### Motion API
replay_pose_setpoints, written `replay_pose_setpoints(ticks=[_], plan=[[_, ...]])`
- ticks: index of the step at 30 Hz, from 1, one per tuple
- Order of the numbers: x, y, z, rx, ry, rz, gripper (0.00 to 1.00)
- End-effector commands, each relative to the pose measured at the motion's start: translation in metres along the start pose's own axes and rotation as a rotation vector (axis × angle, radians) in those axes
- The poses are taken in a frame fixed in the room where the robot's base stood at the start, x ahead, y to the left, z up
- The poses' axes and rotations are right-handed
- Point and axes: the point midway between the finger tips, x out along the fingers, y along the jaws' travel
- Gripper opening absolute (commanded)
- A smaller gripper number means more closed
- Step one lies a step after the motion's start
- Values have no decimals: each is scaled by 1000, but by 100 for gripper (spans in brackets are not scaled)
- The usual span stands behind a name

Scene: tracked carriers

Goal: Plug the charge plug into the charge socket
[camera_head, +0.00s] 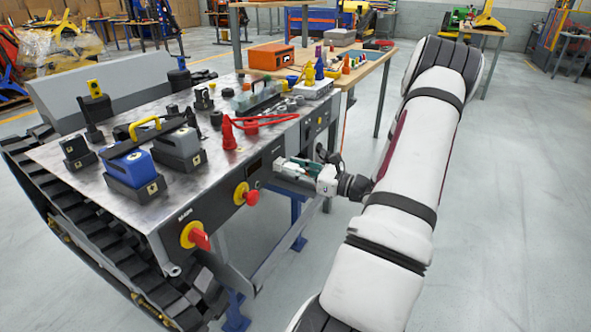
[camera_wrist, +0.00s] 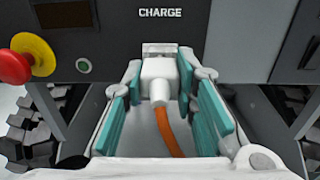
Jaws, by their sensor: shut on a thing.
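The charge plug (camera_wrist: 158,82) is white with an orange cable running back toward the wrist camera. My gripper (camera_wrist: 160,72) has teal-padded fingers on both sides of the plug, shut on it. The charge socket (camera_wrist: 159,48) shows only as a pale grey edge under the CHARGE label, straight ahead of the plug. The plug hides most of it. I cannot tell whether the plug's front is inside the socket or just short of it.
A red knob on a yellow base (camera_wrist: 27,60) sticks out left of the socket; the panel also has a red MAIN switch (camera_head: 197,237). The carrier deck (camera_head: 120,205) holds batteries and a red cable. Open floor (camera_head: 500,220) lies to the right.

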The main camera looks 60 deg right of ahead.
Motion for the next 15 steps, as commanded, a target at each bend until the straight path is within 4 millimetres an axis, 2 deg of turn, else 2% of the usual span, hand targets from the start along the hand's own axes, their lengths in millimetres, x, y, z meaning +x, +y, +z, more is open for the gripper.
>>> replay_pose_setpoints(ticks=[15], plan=[[4,0,0,-1,0,1,0]])
